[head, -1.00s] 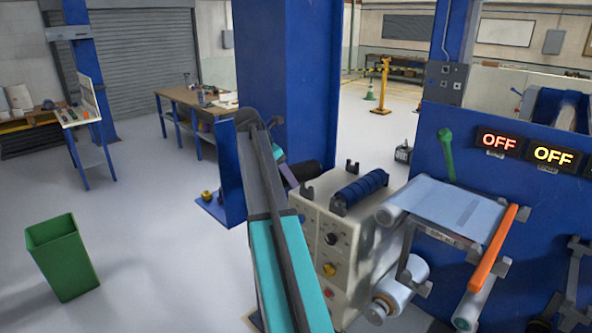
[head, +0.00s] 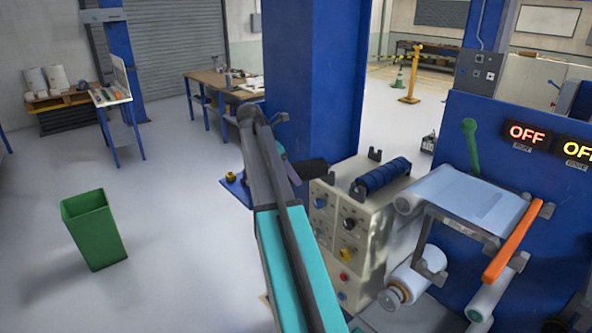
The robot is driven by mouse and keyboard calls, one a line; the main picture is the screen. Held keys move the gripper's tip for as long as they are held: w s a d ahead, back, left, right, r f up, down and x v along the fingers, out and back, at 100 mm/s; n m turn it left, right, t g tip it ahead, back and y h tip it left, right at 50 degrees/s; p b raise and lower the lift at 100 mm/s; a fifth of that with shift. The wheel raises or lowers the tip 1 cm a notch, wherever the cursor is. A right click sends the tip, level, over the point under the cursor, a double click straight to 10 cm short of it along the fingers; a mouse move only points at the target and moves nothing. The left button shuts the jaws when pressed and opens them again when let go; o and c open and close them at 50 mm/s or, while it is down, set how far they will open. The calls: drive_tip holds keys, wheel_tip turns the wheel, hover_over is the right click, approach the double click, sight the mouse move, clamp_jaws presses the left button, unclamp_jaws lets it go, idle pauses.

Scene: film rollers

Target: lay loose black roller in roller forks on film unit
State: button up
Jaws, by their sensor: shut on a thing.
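The black roller (head: 313,168) is held at the far end of my arm, above the left back edge of the film unit (head: 335,212). My gripper (head: 293,173) shows as a small purple part at the roller's left end. Its fingertips are mostly hidden behind my arm, and it is shut on the roller. On top of the unit, an empty dark roller fork (head: 375,154) stands at the back right and its partner (head: 327,178) at the front left, just right of the black roller. A blue ribbed roller (head: 383,178) lies in the nearer forks.
A tall blue column (head: 312,75) stands close behind my gripper. A blue panel with OFF signs (head: 527,132), a film web (head: 470,195) and an orange bar (head: 518,240) fill the right. A green bin (head: 93,230) stands on open floor at left.

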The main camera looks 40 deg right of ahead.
drive_tip(key=a+f+m+g+b, duration=0.1)
drive_tip(key=a+f+b, duration=0.5)
drive_tip(key=a+f, duration=0.6)
drive_tip(key=a+f+m+y+b, duration=0.1)
drive_tip(key=a+f+b, duration=0.5)
drive_tip(key=a+f, duration=0.6)
drive_tip(key=a+m, duration=0.1)
drive_tip(key=a, duration=0.9)
drive_tip(key=shift+m+g, duration=0.4)
drive_tip(key=shift+f, duration=0.15)
